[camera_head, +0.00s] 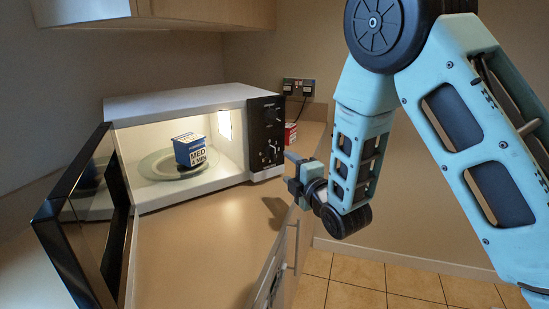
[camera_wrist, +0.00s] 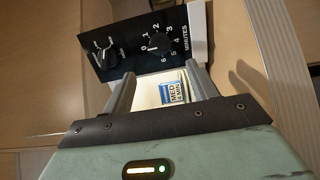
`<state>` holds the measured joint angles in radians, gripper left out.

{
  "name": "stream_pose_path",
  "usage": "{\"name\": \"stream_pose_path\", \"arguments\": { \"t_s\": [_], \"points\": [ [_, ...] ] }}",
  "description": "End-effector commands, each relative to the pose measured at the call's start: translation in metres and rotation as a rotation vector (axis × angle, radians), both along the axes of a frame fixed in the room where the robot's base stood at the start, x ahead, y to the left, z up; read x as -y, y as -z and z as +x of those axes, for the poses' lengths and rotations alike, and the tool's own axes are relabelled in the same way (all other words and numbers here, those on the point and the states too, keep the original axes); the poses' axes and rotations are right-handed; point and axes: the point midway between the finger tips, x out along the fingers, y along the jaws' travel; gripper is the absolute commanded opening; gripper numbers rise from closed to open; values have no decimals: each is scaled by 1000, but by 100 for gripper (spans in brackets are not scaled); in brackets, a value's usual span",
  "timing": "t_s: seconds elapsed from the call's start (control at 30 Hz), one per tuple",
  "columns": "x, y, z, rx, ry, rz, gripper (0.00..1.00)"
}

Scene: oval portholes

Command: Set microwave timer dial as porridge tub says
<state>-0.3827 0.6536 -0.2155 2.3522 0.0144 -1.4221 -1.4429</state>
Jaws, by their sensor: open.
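The white microwave (camera_head: 180,101) stands on the counter with its dark door (camera_head: 85,220) swung open to the left. My gripper (camera_head: 289,171) is open and empty, apart from the black control panel (camera_head: 266,130).
A red and white box (camera_head: 291,134) stands to the right of the microwave, below a wall socket (camera_head: 298,87). A cupboard (camera_head: 210,12) hangs above. The counter (camera_head: 205,240) in front is clear; its edge runs beneath my gripper's area.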

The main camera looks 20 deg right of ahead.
Motion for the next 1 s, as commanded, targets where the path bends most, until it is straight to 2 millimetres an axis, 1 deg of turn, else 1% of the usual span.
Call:
{"name": "stream_pose_path", "arguments": {
  "t_s": [0.03, 0.2, 0.4, 0.6, 0.9, 0.97, 1.0],
  "points": [
    [-2, -2, 11, 1, 1, 0, 59],
    [-9, -2, 45, 1, 0, 0, 59],
    [-15, -1, 76, 1, 1, 0, 59],
    [-18, 0, 90, 0, 1, 0, 59],
    [-18, 0, 92, -1, 0, 0, 59],
    [-18, 0, 92, -1, 0, 0, 42],
    [-18, 0, 92, 0, 0, 0, 31]
  ]
}}
